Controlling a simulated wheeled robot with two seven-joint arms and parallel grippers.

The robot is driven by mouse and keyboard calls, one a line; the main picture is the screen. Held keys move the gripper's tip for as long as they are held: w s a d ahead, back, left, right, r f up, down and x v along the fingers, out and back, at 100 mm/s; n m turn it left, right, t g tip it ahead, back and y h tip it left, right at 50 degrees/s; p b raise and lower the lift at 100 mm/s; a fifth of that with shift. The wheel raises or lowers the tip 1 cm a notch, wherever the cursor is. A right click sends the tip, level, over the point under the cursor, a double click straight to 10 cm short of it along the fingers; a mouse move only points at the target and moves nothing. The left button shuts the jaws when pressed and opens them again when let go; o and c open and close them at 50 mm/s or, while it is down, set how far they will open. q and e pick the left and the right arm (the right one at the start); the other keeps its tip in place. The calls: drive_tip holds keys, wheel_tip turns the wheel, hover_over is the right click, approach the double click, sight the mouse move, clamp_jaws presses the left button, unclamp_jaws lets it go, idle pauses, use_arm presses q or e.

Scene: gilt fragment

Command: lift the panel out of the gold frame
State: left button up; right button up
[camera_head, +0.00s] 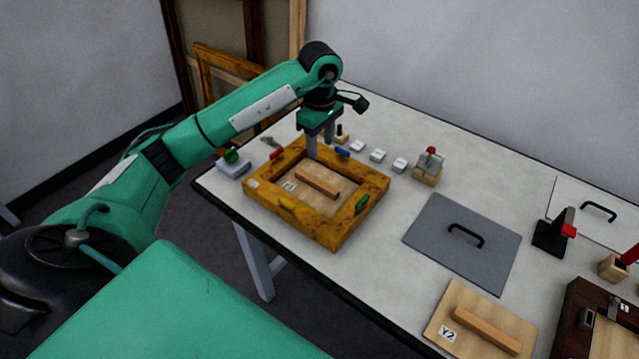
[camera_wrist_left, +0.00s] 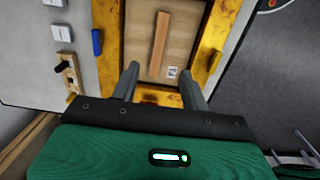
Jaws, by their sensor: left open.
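The gold frame (camera_head: 335,228) lies flat on the table towards its left end. The light wood panel (camera_head: 308,199) sits inside it, with a raised wooden bar handle (camera_head: 317,184) and a small white label. Coloured tabs sit on the frame's sides: red (camera_head: 276,154), blue (camera_head: 342,152), green (camera_head: 362,204) and yellow (camera_head: 287,203). My left gripper (camera_head: 317,145) points down above the frame's far side, apart from the bar. In the left wrist view its open fingers (camera_wrist_left: 158,88) are empty, with the panel (camera_wrist_left: 146,62) and its bar (camera_wrist_left: 160,45) beyond. My right gripper is out of view.
A grey plate with a black handle (camera_head: 440,259) lies right of the frame. A panel marked Y2 (camera_head: 470,340) lies at the front. Several white blocks (camera_head: 377,155) and a red-topped clamp (camera_head: 427,172) stand behind. A green-knobbed block (camera_head: 233,167) stands left.

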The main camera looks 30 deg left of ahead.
use_arm(q)
drive_tip(key=p, duration=0.2)
hover_over(320, 182)
drive_tip(key=f, duration=0.8)
drive_tip(key=shift+s+d, duration=0.1)
drive_tip(key=shift+s, duration=0.15)
drive_tip(key=shift+f+p, duration=0.5)
drive_tip(key=shift+f, duration=0.1)
wheel_tip(320, 182, down, 4)
drive_tip(key=shift+w+r+p, duration=0.1)
drive_tip(key=shift+r+p, duration=0.15)
drive_tip(key=shift+p, duration=0.6)
drive_tip(key=shift+f, duration=0.4)
clamp_jaws()
